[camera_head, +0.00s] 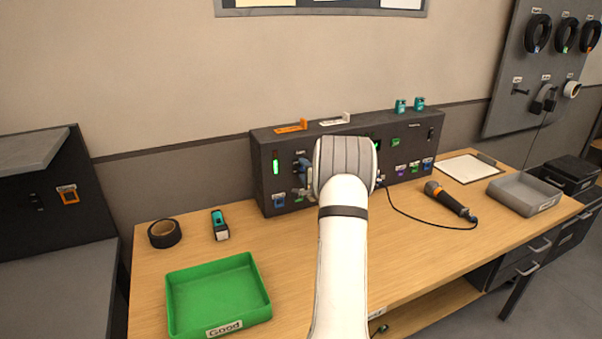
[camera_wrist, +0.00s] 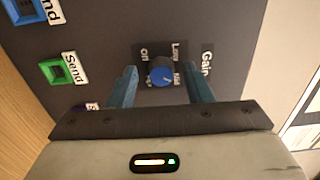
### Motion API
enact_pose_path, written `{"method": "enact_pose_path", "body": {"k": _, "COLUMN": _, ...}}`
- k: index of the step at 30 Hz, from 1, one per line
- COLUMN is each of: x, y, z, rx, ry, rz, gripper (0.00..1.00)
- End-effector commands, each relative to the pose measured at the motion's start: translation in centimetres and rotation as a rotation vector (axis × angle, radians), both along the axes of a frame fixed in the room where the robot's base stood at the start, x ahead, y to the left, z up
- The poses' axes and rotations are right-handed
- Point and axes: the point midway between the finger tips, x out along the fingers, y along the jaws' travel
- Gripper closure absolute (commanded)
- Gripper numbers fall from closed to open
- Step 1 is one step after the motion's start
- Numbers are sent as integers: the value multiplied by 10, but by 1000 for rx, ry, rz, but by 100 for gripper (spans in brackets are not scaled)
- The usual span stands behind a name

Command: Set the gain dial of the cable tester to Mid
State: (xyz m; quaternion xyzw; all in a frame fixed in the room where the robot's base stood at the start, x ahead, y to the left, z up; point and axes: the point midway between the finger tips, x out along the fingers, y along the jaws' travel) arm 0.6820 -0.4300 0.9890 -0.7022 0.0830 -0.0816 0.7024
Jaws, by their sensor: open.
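The cable tester (camera_head: 262,160) is the long dark box at the back of the bench; my arm covers its middle in the head view. The blue gain dial (camera_wrist: 161,73) shows in the wrist view below the "Gain" label, with "Off", "Low" and "Mid" marked around it. Its short white pointer line is small and seems to lie on the side toward "Mid"; I cannot tell its exact setting. My gripper (camera_wrist: 160,71) is open, one blue finger on each side of the dial, with visible gaps. In the head view the dial is not clearly visible.
In the head view, a green tray (camera_head: 217,295), a tape roll (camera_head: 164,233), a corded microphone-like tool (camera_head: 449,199) and a grey tray (camera_head: 524,195) stand on the bench.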

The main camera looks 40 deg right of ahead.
Motion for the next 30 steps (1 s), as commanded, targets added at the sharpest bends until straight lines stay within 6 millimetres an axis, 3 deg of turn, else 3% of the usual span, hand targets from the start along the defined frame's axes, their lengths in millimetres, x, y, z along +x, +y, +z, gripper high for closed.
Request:
{"method": "enact_pose_path", "body": {"k": 10, "x": -52, "y": 12, "z": -1, "rx": 1, "ry": 1, "rz": -2, "gripper": 54}}
{"method": "enact_pose_path", "body": {"k": 15, "x": -68, "y": 17, "z": -1, "rx": 0, "ry": 1, "rz": 1, "gripper": 54}}
{"method": "enact_pose_path", "body": {"k": 26, "x": -70, "y": 19, "z": 0, "rx": -2, "ry": 3, "rz": 1, "gripper": 54}}
{"method": "enact_pose_path", "body": {"k": 30, "x": -65, "y": 33, "z": 10, "rx": -59, "ry": 58, "rz": -10, "gripper": 54}}
